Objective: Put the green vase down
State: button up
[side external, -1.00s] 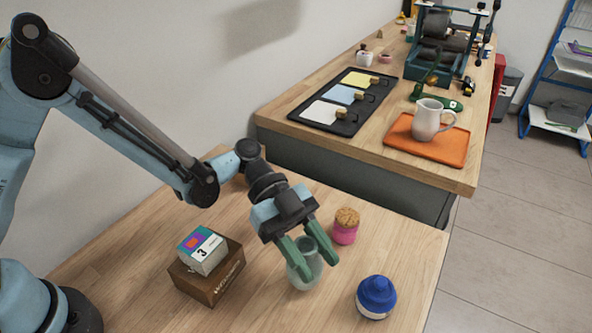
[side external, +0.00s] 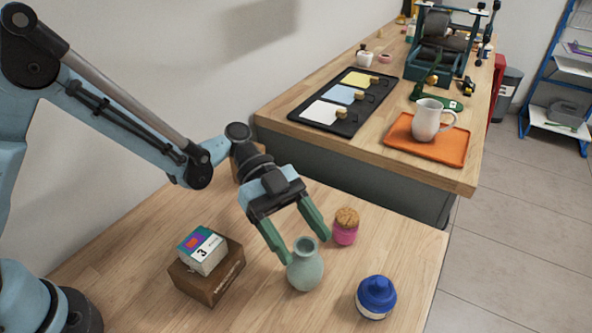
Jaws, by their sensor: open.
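The green vase (side external: 305,270) stands upright on the near wooden table (side external: 140,250) in the side external view. My gripper (side external: 305,250) is open, with its two green fingers spread apart. Its fingertips reach down near the vase's neck, one at the left of the vase and one at the upper right. I see a gap between the right finger and the vase; whether the left fingertip touches the vase I cannot tell.
A pink jar with a cork lid (side external: 345,228) stands close to the right finger. A brown box (side external: 207,277) with a small carton (side external: 202,251) on top is at the left. An orange tray (side external: 455,150) with a white pitcher (side external: 427,122) is on the far table.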

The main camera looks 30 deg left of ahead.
jog(key=s+a+r+n+t+y, duration=0.1)
jog(key=a+r+n+t+y, duration=0.2)
jog(key=a+n+t+y, duration=0.3)
jog(key=s+a+r+n+t+y, duration=0.2)
jog(key=a+n+t+y, duration=0.4)
jog(key=a+n, duration=1)
jog(key=a+r, duration=0.1)
jog(key=a, duration=0.2)
jog(key=shift+r+n+t+y, duration=0.2)
jog(key=shift+n+t+y, duration=0.1)
